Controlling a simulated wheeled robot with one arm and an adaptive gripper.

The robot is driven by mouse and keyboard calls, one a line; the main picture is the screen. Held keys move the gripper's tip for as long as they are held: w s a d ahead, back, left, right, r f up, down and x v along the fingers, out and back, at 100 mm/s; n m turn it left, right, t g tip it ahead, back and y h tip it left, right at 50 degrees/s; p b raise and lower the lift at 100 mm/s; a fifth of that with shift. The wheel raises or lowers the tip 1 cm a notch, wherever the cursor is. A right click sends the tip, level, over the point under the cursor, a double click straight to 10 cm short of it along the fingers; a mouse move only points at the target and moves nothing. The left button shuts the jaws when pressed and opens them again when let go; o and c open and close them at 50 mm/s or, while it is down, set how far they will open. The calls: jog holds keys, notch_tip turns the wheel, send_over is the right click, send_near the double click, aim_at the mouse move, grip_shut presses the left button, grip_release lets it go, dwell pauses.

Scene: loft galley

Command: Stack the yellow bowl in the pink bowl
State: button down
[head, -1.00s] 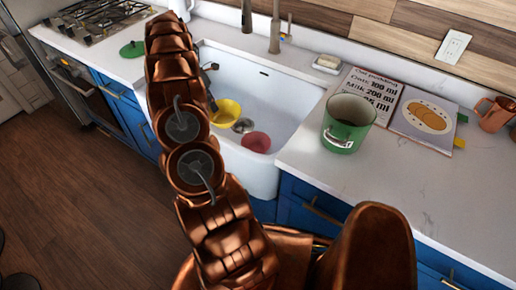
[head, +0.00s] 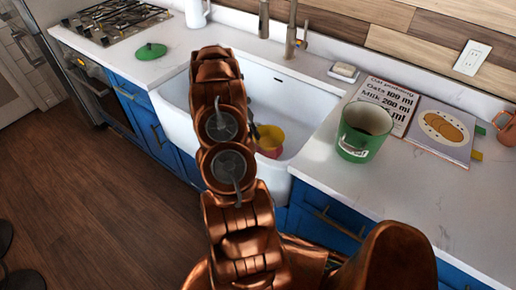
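The yellow bowl (head: 270,136) is in the sink, directly above or inside the pink bowl (head: 270,153). Only the pink bowl's lower front shows beneath it. I cannot tell whether the yellow bowl rests in the pink one or is held just over it. My copper arm hides the left part of both bowls. A dark part of my gripper (head: 254,131) shows at the yellow bowl's left rim. Its fingertips are mostly hidden, so I cannot tell whether they are shut on the rim.
The white sink (head: 312,100) has high walls around the bowls. A green pot (head: 353,146) stands on the counter to the right, by a recipe book (head: 437,127). A soap dish (head: 343,73) and faucet (head: 291,35) are behind. A green lid (head: 150,51) lies left.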

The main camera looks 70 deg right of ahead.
jog(key=shift+a+f+b, duration=0.1)
jog(key=shift+f+b, duration=0.75)
jog(key=shift+f, duration=2.25)
jog(key=c, duration=1.3)
grip_release()
jog(key=b+v, duration=0.3)
jog(key=v, duration=0.9)
jog(key=shift+r+b, duration=0.1)
jog(key=shift+b, duration=0.25)
